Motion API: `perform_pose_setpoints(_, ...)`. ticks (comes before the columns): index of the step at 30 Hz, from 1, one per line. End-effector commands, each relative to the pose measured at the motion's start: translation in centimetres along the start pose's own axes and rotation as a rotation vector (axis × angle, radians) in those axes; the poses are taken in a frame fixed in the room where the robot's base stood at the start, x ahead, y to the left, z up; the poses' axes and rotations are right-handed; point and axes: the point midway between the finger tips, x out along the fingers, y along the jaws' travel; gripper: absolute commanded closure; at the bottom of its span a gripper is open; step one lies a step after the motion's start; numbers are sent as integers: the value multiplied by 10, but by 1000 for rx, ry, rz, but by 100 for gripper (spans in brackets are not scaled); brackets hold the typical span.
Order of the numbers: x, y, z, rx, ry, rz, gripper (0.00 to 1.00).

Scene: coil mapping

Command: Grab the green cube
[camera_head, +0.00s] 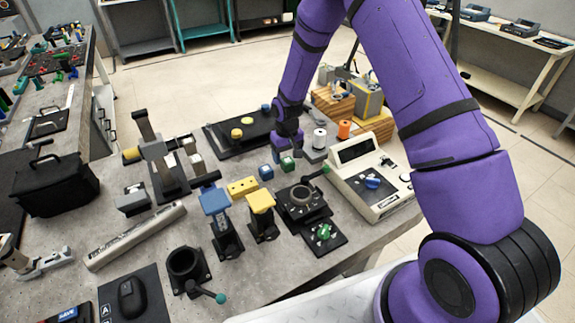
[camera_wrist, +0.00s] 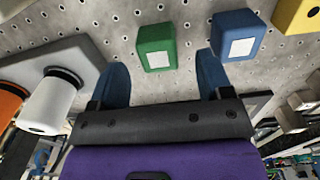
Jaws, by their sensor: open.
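The green cube (camera_wrist: 156,46) sits on the grey perforated table in the wrist view, with a white square on one face. It also shows in the head view (camera_head: 287,163), just below my gripper. My gripper (camera_wrist: 163,78) is open, its two dark blue fingers apart. I cannot tell how far the fingers are above the table.
A blue cube (camera_wrist: 237,36) lies close by, right beside the right finger in the wrist view. A white spool (camera_head: 319,139) and an orange spool (camera_head: 344,129) stand nearby. A control box (camera_head: 365,178) and a black fixture (camera_head: 303,204) crowd the area.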

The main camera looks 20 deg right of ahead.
Motion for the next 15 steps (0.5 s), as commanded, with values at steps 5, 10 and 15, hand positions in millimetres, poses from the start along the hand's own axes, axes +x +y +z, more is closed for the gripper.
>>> perform_pose_setpoints(5, 27, 2, 0, 1, -2, 0, 28)
perform_pose_setpoints(10, 34, 2, 0, 0, -1, 0, 28)
perform_pose_setpoints(15, 33, 2, 0, 0, -1, 0, 37)
